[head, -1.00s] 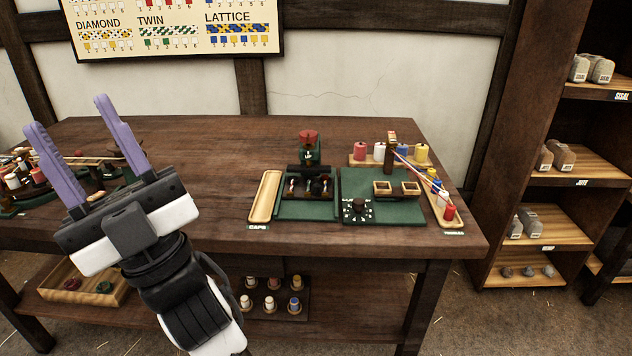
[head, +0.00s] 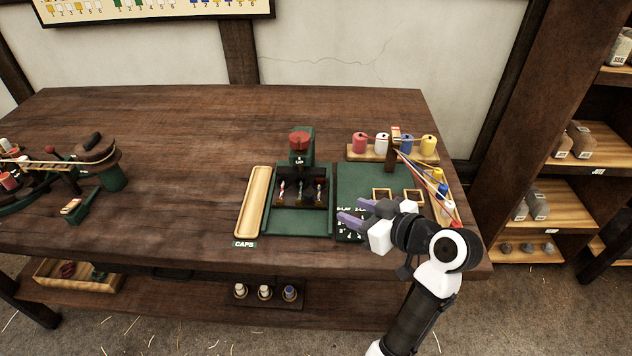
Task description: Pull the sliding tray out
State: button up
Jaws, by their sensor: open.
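A dark tray (head: 312,205) with several small upright pieces sits on a green base (head: 300,224) on the bench. It looks like the sliding tray, in front of a green press (head: 302,153) with a red knob. My gripper (head: 346,221) has purple fingers and is open and empty. It appears to the right of the dark tray, over the left part of a green board (head: 350,180), pointing left. Its height above the board is hard to tell. My gripper and arm hide part of that board and its dial.
A long wooden tray (head: 253,203) labelled CAPS lies left of the green base. Spools on a rack (head: 400,153) and a post with strings stand behind right. A rope device (head: 90,155) is far left. The bench middle-left is clear.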

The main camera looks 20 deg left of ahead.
aim_at(311, 196)
jog(key=p+x, duration=0.2)
jog(key=x, duration=1.1)
jog(key=shift+a+f, duration=0.2)
jog(key=shift+a, duration=0.05)
jog(key=shift+c, duration=0.4)
grip_shut()
